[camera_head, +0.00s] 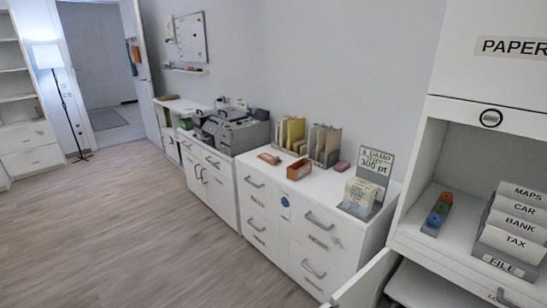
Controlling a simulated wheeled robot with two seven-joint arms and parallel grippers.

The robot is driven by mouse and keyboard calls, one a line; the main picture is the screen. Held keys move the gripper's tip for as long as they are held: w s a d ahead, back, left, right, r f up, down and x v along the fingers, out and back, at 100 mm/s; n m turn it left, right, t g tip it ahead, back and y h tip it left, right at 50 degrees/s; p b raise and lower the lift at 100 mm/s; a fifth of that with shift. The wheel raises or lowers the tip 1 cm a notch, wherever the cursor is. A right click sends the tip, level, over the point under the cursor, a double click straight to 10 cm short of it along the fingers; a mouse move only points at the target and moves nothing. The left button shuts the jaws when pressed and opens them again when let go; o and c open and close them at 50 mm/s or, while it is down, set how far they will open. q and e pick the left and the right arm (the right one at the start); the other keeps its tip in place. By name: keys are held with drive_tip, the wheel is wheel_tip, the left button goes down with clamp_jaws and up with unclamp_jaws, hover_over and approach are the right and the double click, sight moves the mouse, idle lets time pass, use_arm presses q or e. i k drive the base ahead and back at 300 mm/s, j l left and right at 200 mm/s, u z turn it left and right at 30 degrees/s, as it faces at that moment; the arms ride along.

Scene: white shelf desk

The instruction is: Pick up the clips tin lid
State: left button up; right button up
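I cannot make out a clips tin lid for certain in the head view. A narrow grey tray (428,231) stands in the open bay of the white cabinet at the right. It holds small round green, orange and blue items (438,211), too small to tell whether any is a lidded tin. Neither my left nor my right gripper is in view.
A grey file box (510,262) with labelled dividers stands right of the tray. The white drawer desk (325,195) carries an orange-brown box (299,169), upright folders (292,131) and a sign (376,162). A white panel (365,283) juts out at bottom. The wooden floor (110,225) is clear at left.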

sight(269, 158)
drive_tip(key=i+j+z, duration=0.2)
drive_tip(key=i+j, duration=0.2)
drive_tip(key=j, duration=0.2)
drive_tip(key=i+j+z, duration=0.1)
drive_tip(key=j, duration=0.25)
drive_tip(key=i+j+z, duration=0.15)
drive_tip(key=j, duration=0.2)
drive_tip(key=i+j+z, duration=0.1)
drive_tip(key=j, duration=0.25)
drive_tip(key=i+j+z, duration=0.1)
drive_tip(key=i+j, duration=0.15)
drive_tip(key=i+j+z, duration=0.35)
drive_tip(key=i+j, duration=0.2)
drive_tip(key=i+j+z, duration=0.3)
drive_tip(key=i+j, duration=0.4)
